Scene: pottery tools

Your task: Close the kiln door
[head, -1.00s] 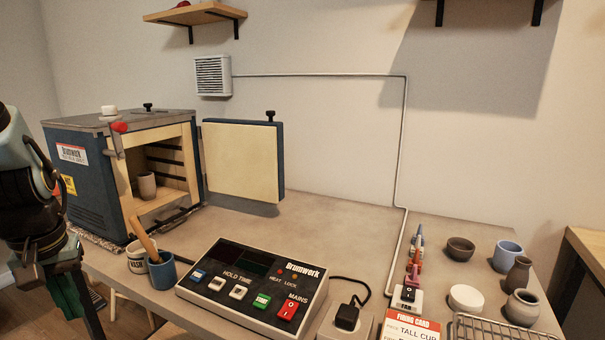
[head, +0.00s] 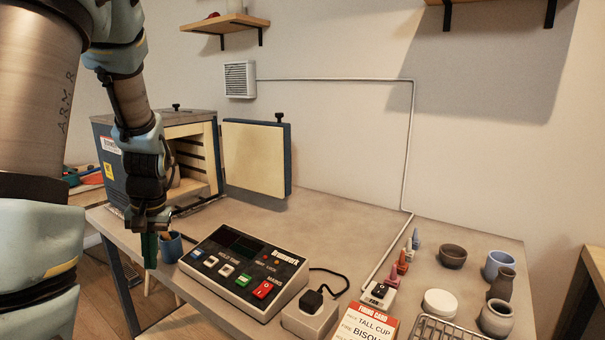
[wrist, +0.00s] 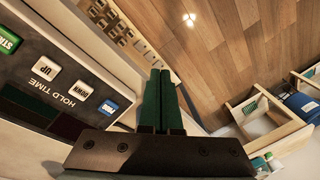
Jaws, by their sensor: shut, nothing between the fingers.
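The blue kiln (head: 118,178) stands at the back left of the table, its cream-lined chamber open to the front. Its door (head: 256,157) is swung wide open to the right of the opening, with the cream inner face towards me and a black knob (head: 279,117) on top. My gripper (head: 150,250) points down at the table's front left edge, in front of the kiln and well away from the door. In the wrist view its green fingers (wrist: 158,100) lie together with nothing between them. A grey cup in the chamber is mostly hidden by my arm.
The control panel (head: 243,272) lies in front of the door, right of my gripper. A blue cup (head: 171,247) stands close beside my fingers. The table between door and wall pipe is clear. Small pots (head: 497,317) and a rack (head: 450,331) are at the right.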

